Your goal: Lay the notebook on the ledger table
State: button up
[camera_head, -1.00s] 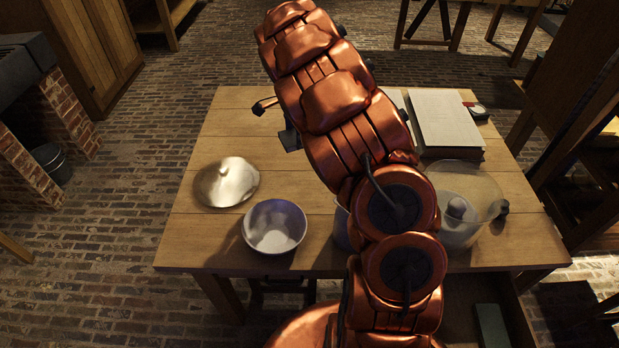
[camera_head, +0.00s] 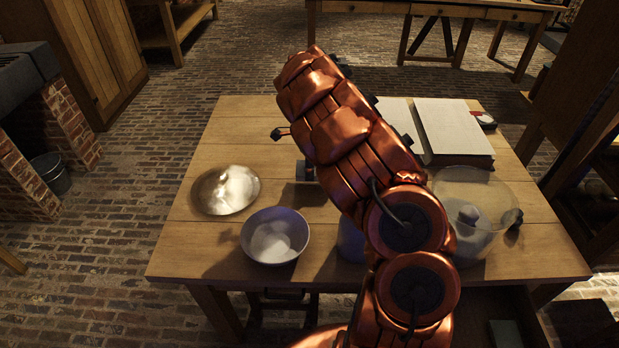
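A thick book with a pale cover (camera_head: 452,128) lies at the back right of the near wooden table (camera_head: 228,128). A flat pale sheet or thin book (camera_head: 400,118) lies against its left side, partly behind my arm. I cannot tell which of these is the notebook. A greenish flat item (camera_head: 505,334) shows low down under the table's front right. My copper arm reaches over the near table. Only small dark parts show past its left side, and my gripper's fingers are hidden behind it. I cannot tell which table is the ledger table.
A metal dish (camera_head: 225,190), a bowl (camera_head: 274,236) and a clear glass jar (camera_head: 485,215) stand on the near table. A small round item (camera_head: 485,120) lies by the thick book. Another wooden table (camera_head: 470,12) stands at the back, across open brick floor.

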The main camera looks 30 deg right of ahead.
jog(key=shift+f+b, duration=0.4)
jog(key=shift+f, duration=1.35)
jog(key=shift+f, duration=0.1)
jog(key=o, duration=1.2)
